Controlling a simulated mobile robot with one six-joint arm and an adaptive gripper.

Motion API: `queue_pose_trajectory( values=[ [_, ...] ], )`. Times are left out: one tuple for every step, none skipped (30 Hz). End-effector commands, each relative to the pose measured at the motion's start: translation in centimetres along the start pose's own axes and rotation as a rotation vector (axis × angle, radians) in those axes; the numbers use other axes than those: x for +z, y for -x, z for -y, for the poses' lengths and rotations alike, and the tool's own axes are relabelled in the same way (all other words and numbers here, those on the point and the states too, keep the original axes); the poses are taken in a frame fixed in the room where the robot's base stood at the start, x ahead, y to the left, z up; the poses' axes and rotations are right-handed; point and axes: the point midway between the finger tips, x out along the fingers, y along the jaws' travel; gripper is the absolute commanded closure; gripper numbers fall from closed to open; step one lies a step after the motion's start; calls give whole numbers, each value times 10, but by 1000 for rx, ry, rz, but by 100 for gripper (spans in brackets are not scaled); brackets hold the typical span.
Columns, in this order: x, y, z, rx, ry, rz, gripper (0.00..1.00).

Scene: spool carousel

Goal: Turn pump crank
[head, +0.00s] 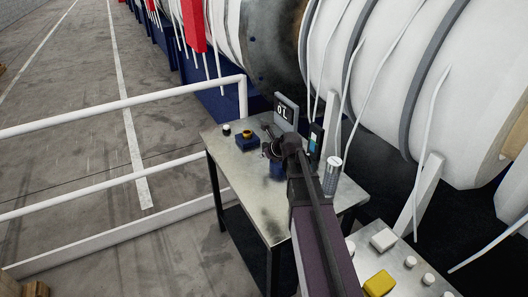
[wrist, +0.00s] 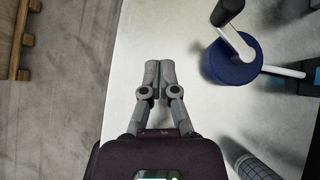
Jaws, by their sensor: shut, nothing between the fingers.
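The pump (wrist: 230,65) is a round dark blue body to the right of my gripper in the wrist view. A grey bent crank (wrist: 236,38) rises over it and ends in a black grip (wrist: 226,12) at the top edge. In the head view a blue body, likely the pump (head: 276,171), shows partly behind my arm. My gripper (wrist: 160,68) has its fingertips together, with nothing between them. It is over the bare metal table top, apart from the pump and crank. In the head view my gripper (head: 267,130) is small and dark over the table.
A white railing (head: 110,108) runs at the left. Large white spools (head: 385,75) stand behind. A yellow block (head: 379,283) is at lower right.

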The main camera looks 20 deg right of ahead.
Motion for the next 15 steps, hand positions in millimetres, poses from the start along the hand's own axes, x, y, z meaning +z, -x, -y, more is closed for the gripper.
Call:
queue_pose_trajectory(
  values=[
    [2, 8, -4, 0, 0, 0, 100],
    [2, 10, -5, 0, 0, 0, 100],
    [3, 12, -6, 0, 0, 0, 100],
    [3, 14, -7, 0, 0, 0, 100],
    [3, 15, -8, 0, 0, 0, 100],
    [3, 17, -9, 0, 0, 0, 100],
    [3, 18, -10, 0, 0, 0, 100],
    [3, 19, -10, 0, 0, 0, 100],
    [3, 20, -11, 0, 0, 0, 100],
    [3, 20, -11, 0, 0, 0, 100],
    [3, 20, -11, 0, 0, 0, 100],
    [3, 20, -12, 0, 0, 0, 100],
    [3, 20, -12, 0, 0, 0, 100],
    [3, 20, -12, 0, 0, 0, 100],
    [3, 20, -12, 0, 0, 0, 100]
  ],
)
